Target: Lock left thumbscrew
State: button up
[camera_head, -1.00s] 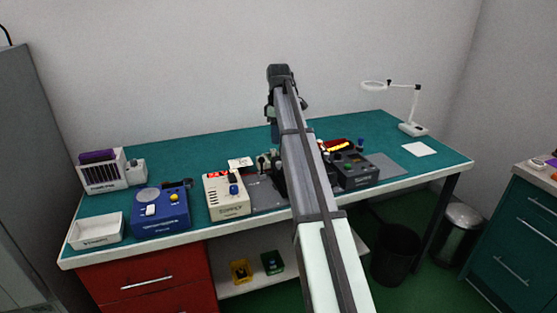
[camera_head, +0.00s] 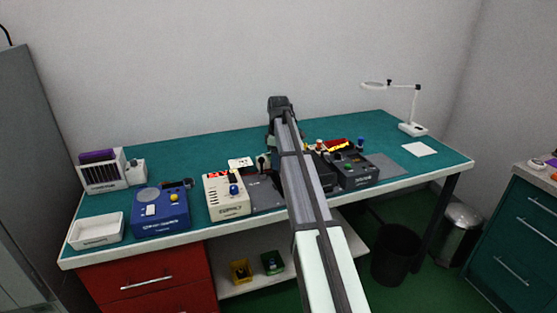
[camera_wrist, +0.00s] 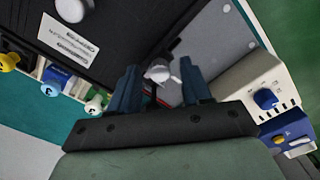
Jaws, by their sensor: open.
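In the wrist view a pale grey thumbscrew (camera_wrist: 160,72) stands at the edge of a dark unit (camera_wrist: 115,40) with a white label. My gripper (camera_wrist: 158,66) is open, its two blue fingers on either side of this thumbscrew with a gap to each. I cannot tell how far the fingertips reach down beside it, nor whether it is locked. A second pale knob (camera_wrist: 73,9) sits on the dark unit at the upper left. In the head view my arm covers the gripper and the thumbscrews.
A blue box (camera_head: 160,214) is further left. A dark device (camera_head: 357,175) stands close right. The bench (camera_head: 195,157) is clear at the back.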

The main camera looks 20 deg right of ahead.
grip_shut()
dwell(0.3)
jog(key=shift+m, duration=0.3)
jog(key=m, duration=1.2)
jog(key=shift+m, duration=2.6)
